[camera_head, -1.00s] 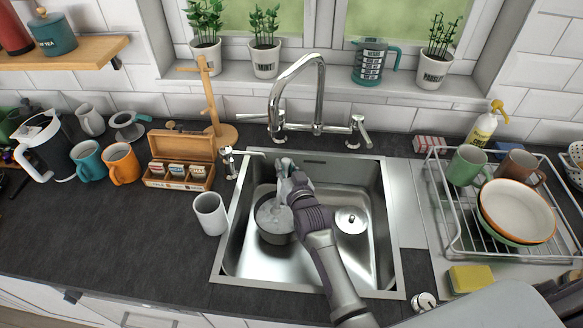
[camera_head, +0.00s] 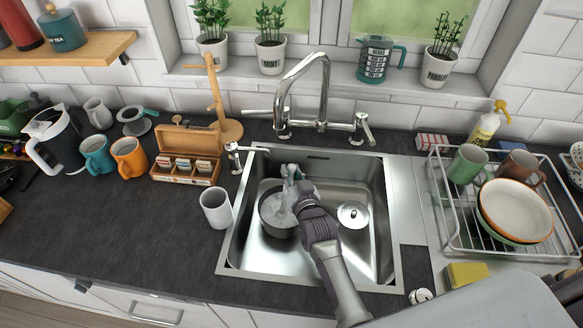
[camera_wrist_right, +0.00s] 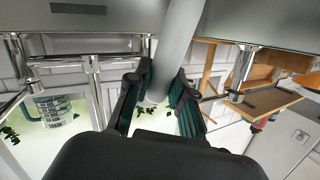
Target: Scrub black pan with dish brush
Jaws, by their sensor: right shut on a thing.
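The pan (camera_head: 277,232), dark outside with a grey inside, sits in the left part of the steel sink. My right gripper (camera_head: 291,178) is above the pan, its arm reaching in from the bottom of the head view. In the right wrist view the gripper (camera_wrist_right: 162,82) is shut on a pale grey, round handle (camera_wrist_right: 180,45), which I take as the dish brush. In the head view a pale part of the brush (camera_head: 284,212) reaches down into the pan. Its bristles and their contact with the pan are hidden or too small to tell. My left gripper is not in view.
The tall faucet (camera_head: 325,90) arches behind the sink (camera_head: 310,272). A white mug (camera_head: 216,208) stands close to its left edge. A dish rack (camera_head: 447,235) stands right, a sponge (camera_head: 466,274) in front.

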